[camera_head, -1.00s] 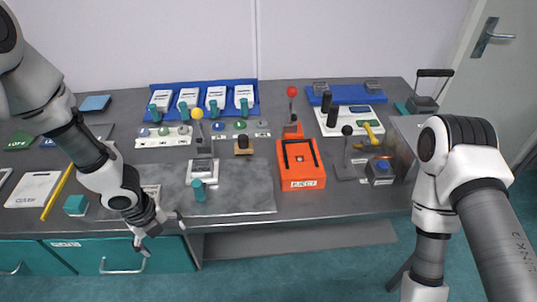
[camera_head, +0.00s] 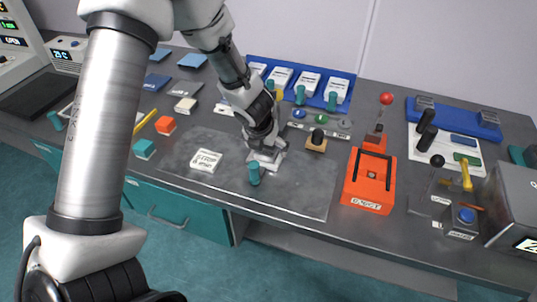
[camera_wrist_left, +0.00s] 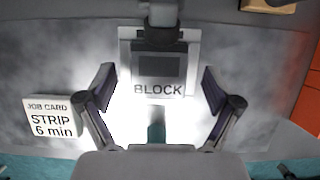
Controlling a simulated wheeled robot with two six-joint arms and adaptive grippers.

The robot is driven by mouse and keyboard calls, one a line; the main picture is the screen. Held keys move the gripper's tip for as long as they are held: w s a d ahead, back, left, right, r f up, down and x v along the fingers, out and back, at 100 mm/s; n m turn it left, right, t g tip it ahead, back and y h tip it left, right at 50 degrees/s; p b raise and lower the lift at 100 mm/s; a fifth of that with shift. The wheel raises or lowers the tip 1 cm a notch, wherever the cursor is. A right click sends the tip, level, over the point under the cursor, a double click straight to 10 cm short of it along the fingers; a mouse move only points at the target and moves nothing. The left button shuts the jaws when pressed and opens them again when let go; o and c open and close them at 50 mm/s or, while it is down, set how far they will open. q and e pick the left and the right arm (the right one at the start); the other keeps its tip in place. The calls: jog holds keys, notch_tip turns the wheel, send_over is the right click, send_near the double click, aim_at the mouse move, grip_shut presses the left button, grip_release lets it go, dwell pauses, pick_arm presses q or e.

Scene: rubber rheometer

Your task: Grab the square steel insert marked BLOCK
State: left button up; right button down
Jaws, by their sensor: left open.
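The square light-grey steel piece marked BLOCK (camera_wrist_left: 189,60) lies flat at the top middle of the left wrist view, with a darker square in its centre. In the head view the BLOCK piece (camera_head: 266,165) is partly hidden under my left gripper (camera_head: 268,150). In the left wrist view the left gripper (camera_wrist_left: 158,76) is open and empty, its two fingers spread to either side of the piece's lower part. I cannot tell how high the fingers are above it. My right gripper is in neither current view.
A job card (camera_head: 206,160) lies to the left. An orange EJECT unit (camera_head: 368,183) stands to the right. The grey mat (camera_head: 300,195) has bare room in front.

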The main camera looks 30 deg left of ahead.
pick_arm(q)
jog(key=shift+w+a+f, duration=0.1)
jog(key=shift+w+f, duration=0.15)
jog(key=shift+f, duration=0.2)
jog(key=shift+s+r, duration=0.15)
jog(key=shift+r, duration=0.05)
jog(key=shift+c, duration=0.3)
jog(key=shift+s+r, duration=0.1)
jog(key=c, duration=1.4)
jog(key=shift+c, duration=0.2)
